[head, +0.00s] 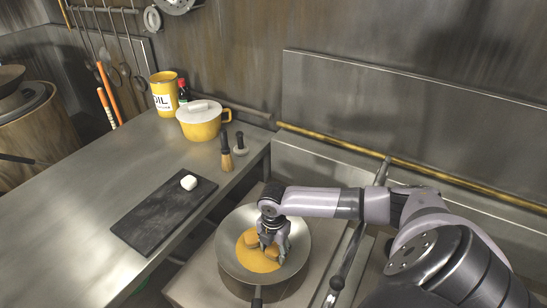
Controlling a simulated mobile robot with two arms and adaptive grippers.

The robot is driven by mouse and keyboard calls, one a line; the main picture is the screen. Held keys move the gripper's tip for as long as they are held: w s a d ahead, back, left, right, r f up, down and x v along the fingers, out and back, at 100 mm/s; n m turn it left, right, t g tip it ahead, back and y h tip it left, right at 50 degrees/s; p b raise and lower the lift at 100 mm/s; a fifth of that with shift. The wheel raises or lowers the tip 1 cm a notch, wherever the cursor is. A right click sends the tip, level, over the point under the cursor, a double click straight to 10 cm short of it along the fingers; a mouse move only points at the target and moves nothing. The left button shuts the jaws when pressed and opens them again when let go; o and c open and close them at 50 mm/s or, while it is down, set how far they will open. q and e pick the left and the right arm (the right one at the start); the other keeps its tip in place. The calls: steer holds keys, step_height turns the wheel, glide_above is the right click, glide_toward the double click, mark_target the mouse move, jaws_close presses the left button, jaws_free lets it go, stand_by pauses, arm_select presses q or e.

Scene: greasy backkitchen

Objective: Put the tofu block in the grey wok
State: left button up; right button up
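A small white block (189,182), which looks like the tofu block, lies near the far end of a black board (150,222) on the steel counter. The grey wok (303,232) stands to the right of the board and holds yellow-orange liquid and brown-orange pieces. My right gripper (274,249) points down inside the wok, away from the white block. Its fingertips are apart, with a brown-orange piece (272,254) between or just behind them; whether they grip it I cannot tell. My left gripper is not in view.
A brass rail (340,146) runs behind the stove. The counter left of the board is clear.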

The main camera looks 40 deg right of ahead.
mark_target(273, 250)
steer(key=shift+r, duration=0.1)
step_height(273, 250, up, 12)
steer(key=b, duration=0.2)
stand_by(0.3)
stand_by(1.5)
